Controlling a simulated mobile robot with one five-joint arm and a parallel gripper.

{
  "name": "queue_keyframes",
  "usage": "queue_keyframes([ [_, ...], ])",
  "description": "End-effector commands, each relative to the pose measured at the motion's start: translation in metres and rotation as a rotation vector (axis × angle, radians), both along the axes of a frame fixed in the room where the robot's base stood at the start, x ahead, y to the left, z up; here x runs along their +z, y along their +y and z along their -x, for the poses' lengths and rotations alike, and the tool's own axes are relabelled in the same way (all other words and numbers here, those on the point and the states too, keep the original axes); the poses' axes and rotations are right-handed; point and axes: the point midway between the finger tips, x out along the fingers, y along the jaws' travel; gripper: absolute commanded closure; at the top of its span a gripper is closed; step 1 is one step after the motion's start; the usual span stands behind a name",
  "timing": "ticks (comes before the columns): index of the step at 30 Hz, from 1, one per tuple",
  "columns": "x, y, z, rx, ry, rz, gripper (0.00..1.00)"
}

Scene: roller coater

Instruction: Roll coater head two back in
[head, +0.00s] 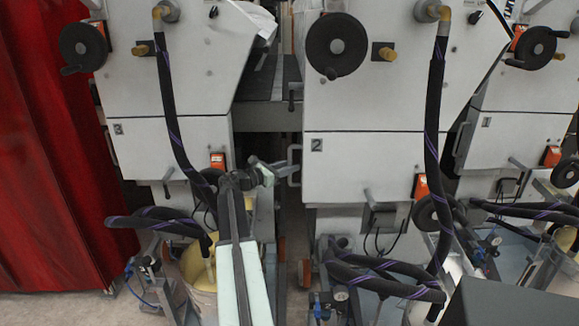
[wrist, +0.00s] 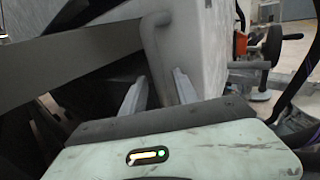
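Coater head two is the white cabinet (head: 365,165) marked "2", in the middle of the head view. A grey bar handle (head: 295,178) stands out from its left edge. My gripper (head: 282,169) is at this handle, at the end of my arm reaching up from below. In the wrist view, the fingers of my gripper (wrist: 157,95) stand apart, with the bent grey handle (wrist: 158,50) running down between them. I cannot tell whether either finger touches it. The handle's lower end is hidden behind the gripper body.
Head three (head: 170,150) stands left, and head one (head: 530,140) right. A dark gap (head: 270,150) lies between heads three and two. Black hoses (head: 434,140) hang in front, with a bucket (head: 200,265) low on the left. A red curtain (head: 45,150) closes the far left.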

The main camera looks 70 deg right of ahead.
Motion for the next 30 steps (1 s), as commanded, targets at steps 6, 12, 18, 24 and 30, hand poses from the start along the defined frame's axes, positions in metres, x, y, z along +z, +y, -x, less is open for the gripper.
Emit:
queue_keyframes([
  [6,-0.0001,-0.0006,0.0,0.001,0.0,0.0,0.64],
  [12,-0.0001,-0.0004,-0.0008,0.003,0.0,0.0,1.0],
  [18,0.0001,-0.0007,-0.0021,0.005,0.0,0.0,1.0],
  [24,0.0003,-0.0009,-0.0032,0.008,0.001,0.001,1.0],
  [30,0.0005,-0.0009,-0.0042,0.01,0.001,0.002,1.0],
])
